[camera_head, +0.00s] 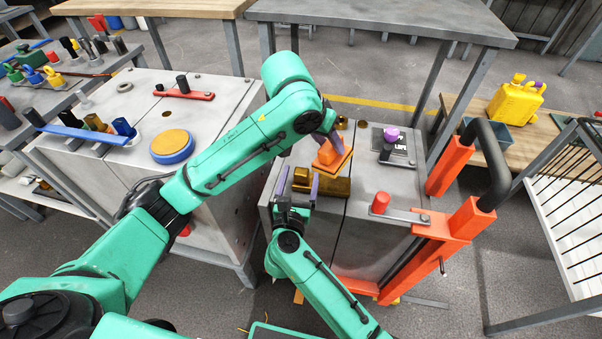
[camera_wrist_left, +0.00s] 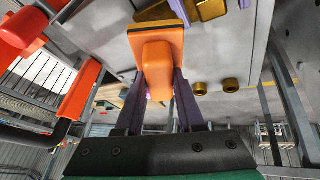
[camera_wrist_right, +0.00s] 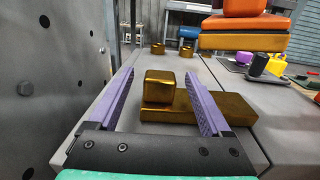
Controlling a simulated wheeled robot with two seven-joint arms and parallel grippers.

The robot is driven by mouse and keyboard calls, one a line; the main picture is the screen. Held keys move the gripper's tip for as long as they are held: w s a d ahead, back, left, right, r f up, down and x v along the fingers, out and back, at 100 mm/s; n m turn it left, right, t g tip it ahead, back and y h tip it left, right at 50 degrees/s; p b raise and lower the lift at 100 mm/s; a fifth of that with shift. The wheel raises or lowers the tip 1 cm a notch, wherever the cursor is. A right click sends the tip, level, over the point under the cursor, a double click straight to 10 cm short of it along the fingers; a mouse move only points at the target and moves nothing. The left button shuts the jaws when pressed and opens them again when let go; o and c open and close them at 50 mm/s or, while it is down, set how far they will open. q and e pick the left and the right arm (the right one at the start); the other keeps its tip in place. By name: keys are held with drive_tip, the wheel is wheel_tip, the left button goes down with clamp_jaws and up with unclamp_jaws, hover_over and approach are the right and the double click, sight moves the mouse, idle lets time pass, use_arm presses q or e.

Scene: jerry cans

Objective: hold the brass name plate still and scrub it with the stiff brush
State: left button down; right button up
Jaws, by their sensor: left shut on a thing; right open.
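The brass name plate (camera_head: 327,187) is a flat gold bar with a gold block (camera_wrist_right: 160,86) standing up at one end. It lies on the grey cabinet top. The stiff brush (camera_head: 333,157) is an orange block with a wider orange base; in the left wrist view the brush (camera_wrist_left: 157,66) sits between the purple fingers. My left gripper (camera_head: 333,138) is shut on the brush, beside and above the plate's far end; whether it touches the plate cannot be told. My right gripper (camera_head: 296,188) is open, its fingers on either side of the gold block, with gaps visible.
A black plate with a purple knob (camera_head: 391,135) lies to the right on the same top. A red knob on a grey bar (camera_head: 380,202) is near the front right, beside orange uprights (camera_head: 452,163). Two small brass rings (camera_wrist_left: 215,87) stand behind the plate.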

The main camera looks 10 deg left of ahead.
drive_tip(key=shift+w, duration=0.7)
clamp_jaws()
drive_tip(key=c, duration=0.9)
unclamp_jaws()
clamp_jaws()
